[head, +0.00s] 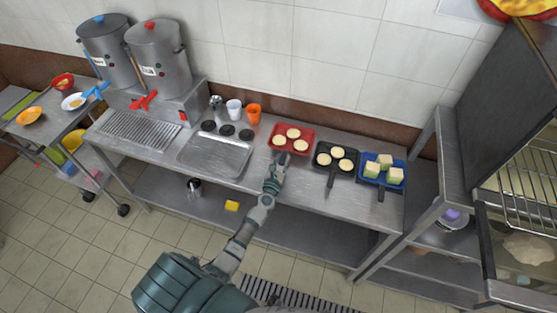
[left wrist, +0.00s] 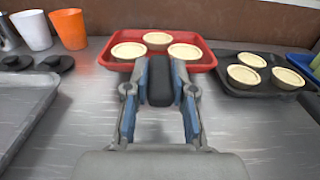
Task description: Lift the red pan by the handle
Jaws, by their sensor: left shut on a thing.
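The red pan (head: 303,134) lies on the steel counter, with several round pale items in it. In the left wrist view, the red pan (left wrist: 203,61) is straight ahead, with three of the pale items (left wrist: 157,38) visible. Its dark handle (left wrist: 160,82) points toward me between the fingers. My left gripper (head: 281,160) is at the near side of the pan; in the left wrist view my left gripper (left wrist: 160,90) is shut on the handle. The pan appears level and I cannot tell any gap under it. My right gripper is not in view.
A black pan (head: 335,168) with pale rounds and a blue pan (head: 382,182) with green-sided blocks stand to the right. Orange (head: 254,113) and white (head: 234,109) cups stand behind left, near a metal tray (head: 216,156). A wall runs behind the counter.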

